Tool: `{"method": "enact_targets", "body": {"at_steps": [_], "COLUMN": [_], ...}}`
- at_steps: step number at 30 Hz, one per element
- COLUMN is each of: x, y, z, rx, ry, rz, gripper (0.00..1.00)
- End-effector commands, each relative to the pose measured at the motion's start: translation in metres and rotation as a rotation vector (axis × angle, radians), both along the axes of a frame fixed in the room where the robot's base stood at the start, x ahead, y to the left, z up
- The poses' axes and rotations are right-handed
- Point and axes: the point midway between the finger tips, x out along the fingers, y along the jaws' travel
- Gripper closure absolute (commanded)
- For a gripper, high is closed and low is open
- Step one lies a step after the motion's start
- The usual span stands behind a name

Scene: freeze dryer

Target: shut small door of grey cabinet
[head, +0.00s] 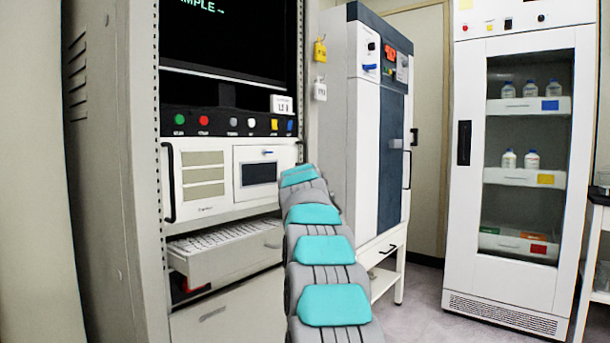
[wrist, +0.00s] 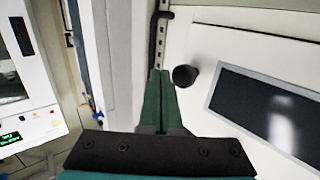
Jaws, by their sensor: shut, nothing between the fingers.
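The grey cabinet (head: 118,180) stands at the left in the head view. Its small white door with a dark window (head: 258,172) is at mid height, beside a panel with pale slots. In the wrist view the dark window (wrist: 268,112) fills the right, with a round black knob (wrist: 185,75) near it. My gripper (wrist: 160,74) is shut and empty, its green fingertips just left of the knob; I cannot tell whether they touch anything. In the head view my arm hides the gripper and the area right of the door. I cannot tell how far the door stands open.
A keyboard drawer (head: 228,252) sticks out below the door. A row of coloured buttons (head: 230,122) is above it. A white and blue cabinet (head: 365,150) stands close on the right. A glass-fronted cabinet (head: 520,170) is farther right, with open floor (head: 420,310) before it.

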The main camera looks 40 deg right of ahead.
Motion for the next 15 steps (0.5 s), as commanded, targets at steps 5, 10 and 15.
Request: {"method": "enact_targets", "body": {"at_steps": [5,10,15], "x": [0.012,0.018,0.02], "y": [0.0,-0.001,-0.001], "z": [0.003,0.001,0.001], "rx": [-0.002,-0.002,-0.002], "ry": [-0.005,-0.003,-0.002], "rz": [0.001,0.001,0.0], "gripper": [1.0,1.0,1.0]}}
